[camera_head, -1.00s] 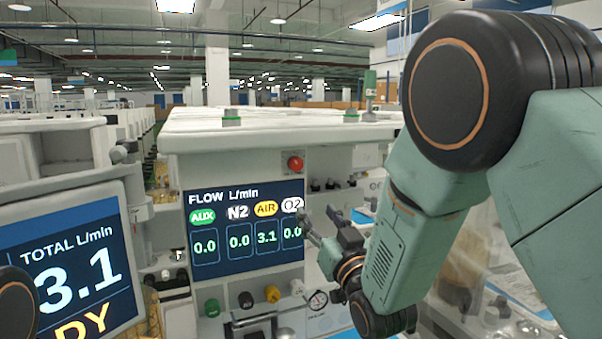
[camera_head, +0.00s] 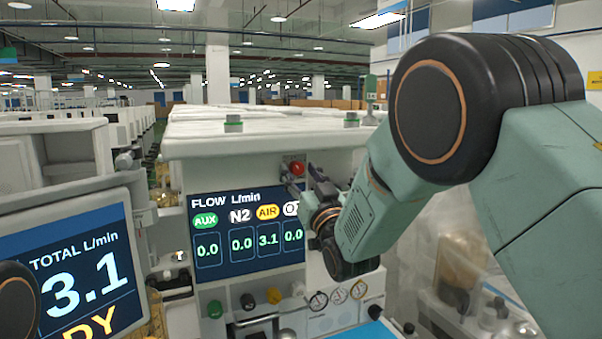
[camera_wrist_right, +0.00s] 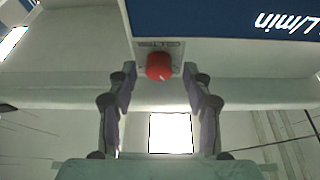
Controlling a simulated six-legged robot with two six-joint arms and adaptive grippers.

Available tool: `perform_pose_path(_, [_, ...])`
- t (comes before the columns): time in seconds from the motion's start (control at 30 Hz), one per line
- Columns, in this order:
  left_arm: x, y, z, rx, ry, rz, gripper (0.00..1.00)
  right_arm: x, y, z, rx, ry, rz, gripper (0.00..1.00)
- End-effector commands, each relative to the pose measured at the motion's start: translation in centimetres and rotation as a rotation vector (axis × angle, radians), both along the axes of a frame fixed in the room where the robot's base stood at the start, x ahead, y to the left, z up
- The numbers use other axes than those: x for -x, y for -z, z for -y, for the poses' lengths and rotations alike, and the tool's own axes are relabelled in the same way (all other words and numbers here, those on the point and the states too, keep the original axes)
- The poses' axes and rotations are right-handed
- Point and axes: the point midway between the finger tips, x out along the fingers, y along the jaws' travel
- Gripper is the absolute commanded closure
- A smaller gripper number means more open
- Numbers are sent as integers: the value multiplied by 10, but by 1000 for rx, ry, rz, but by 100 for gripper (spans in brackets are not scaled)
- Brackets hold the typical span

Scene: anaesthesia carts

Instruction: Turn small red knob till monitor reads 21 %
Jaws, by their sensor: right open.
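The small red knob (camera_head: 297,168) sits on the cart's front panel, just above the flow display. In the right wrist view the red knob (camera_wrist_right: 159,66) lies between the two fingertips. My right gripper (camera_head: 302,177) is open, its fingers on either side of the knob; I cannot tell whether they touch it. The flow display (camera_head: 245,255) reads AUX 0.0, N2 0.0, AIR 3.1 and a fourth 0.0, its label partly hidden by my gripper. The left monitor (camera_head: 75,285) reads TOTAL L/min 3.1, with "DY" below. No percent figure shows. My left gripper is out of view.
Green, black, yellow and white knobs (camera_head: 247,301) line the panel under the flow display, with several gauges (camera_head: 338,296) to their right. The white cart top (camera_head: 260,135) lies above the panel. More carts stand behind on the left.

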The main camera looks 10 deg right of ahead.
Motion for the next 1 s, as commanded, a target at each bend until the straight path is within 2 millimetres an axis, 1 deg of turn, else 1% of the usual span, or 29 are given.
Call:
perform_pose_path(0.2, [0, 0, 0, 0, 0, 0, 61, 0, 0, 0, 0, 0, 0, 50])
perform_pose_path(0.8, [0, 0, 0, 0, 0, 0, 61, 0, 1, 0, 0, 1, -1, 100])
perform_pose_path(0.93, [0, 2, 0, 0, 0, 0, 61, 0, 1, 0, 7, 1, 0, 100])
perform_pose_path(1.0, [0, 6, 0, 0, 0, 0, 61, 0, 1, 1, 34, 2, 8, 100])
